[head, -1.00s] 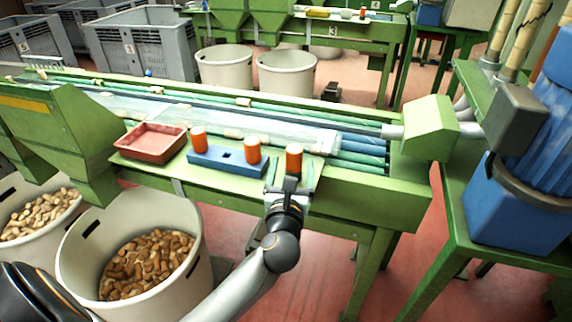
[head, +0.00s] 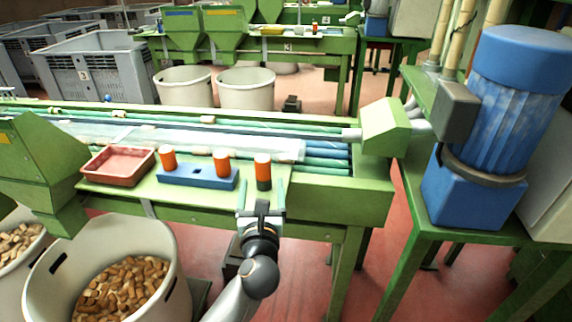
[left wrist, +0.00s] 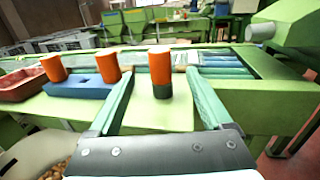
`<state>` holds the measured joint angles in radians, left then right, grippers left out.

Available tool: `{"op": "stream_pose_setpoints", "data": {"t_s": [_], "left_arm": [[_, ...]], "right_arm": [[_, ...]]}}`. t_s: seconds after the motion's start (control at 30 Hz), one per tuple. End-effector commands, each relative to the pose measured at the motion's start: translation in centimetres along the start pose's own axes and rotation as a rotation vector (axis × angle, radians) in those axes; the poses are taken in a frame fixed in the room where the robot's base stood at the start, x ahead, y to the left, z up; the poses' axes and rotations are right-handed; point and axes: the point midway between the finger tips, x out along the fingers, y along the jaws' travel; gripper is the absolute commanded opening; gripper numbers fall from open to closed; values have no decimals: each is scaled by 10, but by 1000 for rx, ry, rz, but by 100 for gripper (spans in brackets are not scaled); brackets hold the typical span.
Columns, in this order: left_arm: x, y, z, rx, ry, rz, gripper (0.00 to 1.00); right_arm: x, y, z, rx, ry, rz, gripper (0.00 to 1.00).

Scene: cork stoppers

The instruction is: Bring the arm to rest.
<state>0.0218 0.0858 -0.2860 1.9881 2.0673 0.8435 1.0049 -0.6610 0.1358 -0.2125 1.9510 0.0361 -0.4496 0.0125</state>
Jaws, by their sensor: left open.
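An orange stopper with a dark green lower part (head: 262,168) stands upright on the green ledge, right of a blue block (head: 223,180). Two more orange stoppers, one at the left (head: 167,157) and one nearer the middle (head: 221,163), stand upright in the block, with a bare hole between them. My left gripper (head: 261,188) is open and empty at the ledge's front. In the left wrist view the lone stopper (left wrist: 160,70) shows between the fingertips, apart from both. My right gripper is out of view.
A red tray (head: 118,181) sits left of the block. A green conveyor table (head: 330,190) with rollers runs behind. A white bin of corks (head: 50,262) stands at the lower left. A blue motor (head: 510,100) stands at the right. Red floor at the lower middle right looks clear.

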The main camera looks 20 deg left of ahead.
Motion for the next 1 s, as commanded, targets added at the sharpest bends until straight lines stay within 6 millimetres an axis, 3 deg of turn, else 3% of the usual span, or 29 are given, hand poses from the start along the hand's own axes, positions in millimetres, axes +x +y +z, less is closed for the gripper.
{"op": "stream_pose_setpoints", "data": {"t_s": [0.17,0.27,0.43,0.57,0.77,0.9,1.0], "left_arm": [[-1,1,1,16,-7,0,83],[-5,2,6,111,-47,-5,83],[-26,-2,17,521,-202,-47,83],[-52,-19,13,935,-334,-120,83],[-101,-49,-30,1581,-518,-303,83],[-143,-56,-82,2027,-646,-490,83],[-175,-47,-126,2327,-743,-661,83]], "right_arm": [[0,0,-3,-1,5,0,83],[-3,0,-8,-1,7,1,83],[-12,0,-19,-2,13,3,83],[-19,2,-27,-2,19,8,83],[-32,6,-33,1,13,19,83],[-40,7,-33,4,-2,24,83],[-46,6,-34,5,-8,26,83]]}}
